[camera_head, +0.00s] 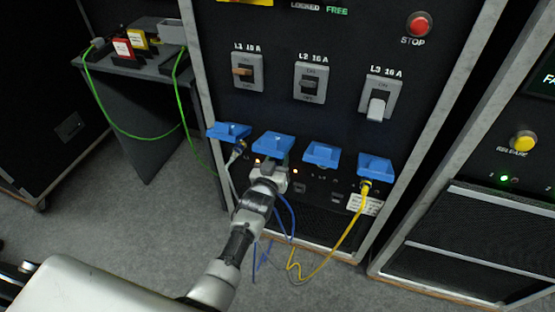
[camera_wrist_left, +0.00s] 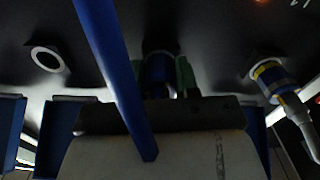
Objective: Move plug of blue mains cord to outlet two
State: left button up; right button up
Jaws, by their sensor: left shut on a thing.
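My left gripper (camera_head: 268,178) is at the second blue outlet cover from the left (camera_head: 273,144) on the rack. It is shut on the blue cord's plug, which shows between green finger pads in the left wrist view (camera_wrist_left: 158,72). The plug's front end points at the panel at outlet two. Whether it is seated there is hidden. My right gripper is not in view.
A grey-corded plug (camera_wrist_left: 268,78) sits at the first outlet. The third outlet (camera_wrist_left: 47,59) is empty, under its raised blue cover (camera_head: 321,155). A yellow cord (camera_head: 359,208) is plugged in at the fourth. A green cord (camera_head: 126,132) hangs off the table at left.

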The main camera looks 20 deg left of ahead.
pick_arm(q)
jog(key=shift+w+r+m, duration=0.2)
jog(key=shift+r+m, duration=0.15)
jog(key=shift+m, duration=0.05)
jog(key=shift+c, duration=0.3)
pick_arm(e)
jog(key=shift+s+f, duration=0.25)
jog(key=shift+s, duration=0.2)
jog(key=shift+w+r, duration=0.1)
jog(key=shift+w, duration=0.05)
pick_arm(q)
jog(key=m, duration=0.3)
jog(key=shift+w, duration=0.1)
jog(key=o, duration=1.1)
jog(key=shift+c, duration=0.2)
jog(key=shift+f, duration=0.15)
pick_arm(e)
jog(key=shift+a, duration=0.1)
pick_arm(q)
jog(key=shift+d, duration=0.15)
